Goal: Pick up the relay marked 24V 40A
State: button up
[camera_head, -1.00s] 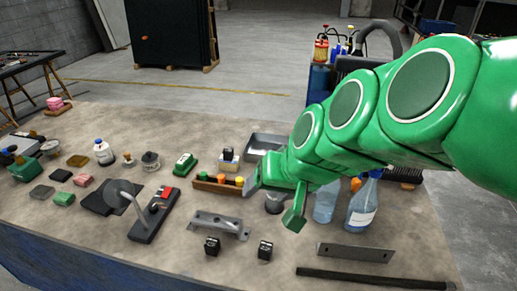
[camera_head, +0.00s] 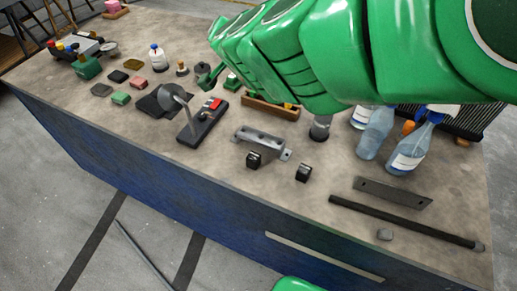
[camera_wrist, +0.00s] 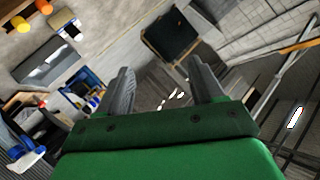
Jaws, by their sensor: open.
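Two small black block-shaped parts that look like relays stand near the front edge of the workbench (camera_head: 210,172). The left one (camera_head: 253,160) is just in front of a grey metal bracket, and the right one (camera_head: 303,172) is to its right. Their markings are too small to read, so I cannot tell which is 24V 40A. My gripper (camera_wrist: 162,82) is open and empty in the wrist view, its two grey fingers apart and pointing across the room. In the head view, my green arm reaches left above the back of the bench, well away from both blocks.
Near the blocks are the metal bracket (camera_head: 262,142), a lever device (camera_head: 202,122), a flat metal plate (camera_head: 392,193) and a dark rod (camera_head: 400,220). Spray bottles (camera_head: 408,150) stand at the right. Bare bench lies around the blocks.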

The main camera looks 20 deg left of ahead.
jog(key=a+f+t+h, duration=0.1)
jog(key=m+t+h, duration=0.2)
jog(key=t+h, duration=0.2)
jog(key=h, duration=0.7)
send_over(250, 165)
jog(key=f+v, duration=0.1)
jog(key=v, duration=0.5)
notch_tip(250, 165, down, 8)
notch_tip(250, 165, down, 22)
jog(key=shift+w+d+r, duration=0.1)
jog(key=shift+w, duration=0.05)
jog(key=shift+x, duration=2.45)
jog(key=shift+c, duration=0.2)
jog(key=c, duration=1.2)
